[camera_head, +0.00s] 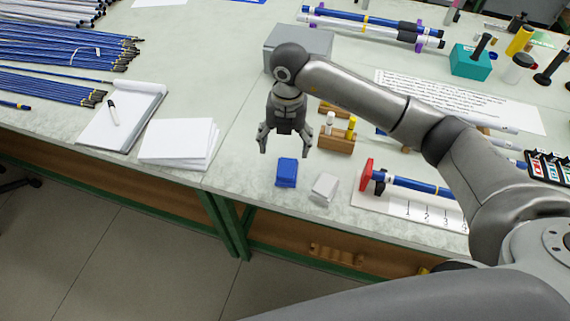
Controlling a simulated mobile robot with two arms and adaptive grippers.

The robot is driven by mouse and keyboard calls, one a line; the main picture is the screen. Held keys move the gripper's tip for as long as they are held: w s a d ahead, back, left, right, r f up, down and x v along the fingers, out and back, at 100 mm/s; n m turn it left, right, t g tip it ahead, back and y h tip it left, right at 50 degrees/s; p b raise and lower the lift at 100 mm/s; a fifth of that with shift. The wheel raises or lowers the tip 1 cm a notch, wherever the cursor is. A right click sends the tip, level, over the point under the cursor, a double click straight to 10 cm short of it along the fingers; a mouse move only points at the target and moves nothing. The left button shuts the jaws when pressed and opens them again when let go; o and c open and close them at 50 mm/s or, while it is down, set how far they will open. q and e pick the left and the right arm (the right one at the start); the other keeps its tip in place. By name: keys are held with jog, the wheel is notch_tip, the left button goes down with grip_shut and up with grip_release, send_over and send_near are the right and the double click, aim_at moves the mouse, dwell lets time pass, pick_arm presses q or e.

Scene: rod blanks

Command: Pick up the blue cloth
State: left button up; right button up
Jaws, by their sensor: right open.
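The blue cloth (287,172) lies folded on the light tabletop near the front edge, left of a white folded cloth (324,188). My right gripper (284,149) hangs pointing down above and just behind the blue cloth, with its two fingers spread and nothing between them. It looks apart from the cloth, though the exact height is hard to tell. My left gripper is not in the picture.
A wooden block with small bottles (337,140) stands close right of the gripper. A grey box (300,40) is behind. A red-ended blue rod (412,184) lies at right. Paper stacks (178,140) and a clipboard (130,115) lie left.

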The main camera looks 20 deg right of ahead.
jog(key=p, duration=0.1)
send_over(287, 167)
notch_tip(287, 167, down, 5)
jog(key=shift+w+d+r, duration=0.1)
jog(key=shift+d, duration=0.05)
jog(key=shift+f+p, duration=0.35)
jog(key=shift+f, duration=0.3)
notch_tip(287, 167, down, 4)
jog(key=shift+r+p, duration=0.2)
jog(key=shift+p, duration=0.45)
jog(key=shift+f, duration=0.4)
jog(key=shift+c, duration=0.3)
jog(key=c, duration=1.1)
jog(key=shift+o, duration=0.2)
jog(key=shift+r, duration=0.15)
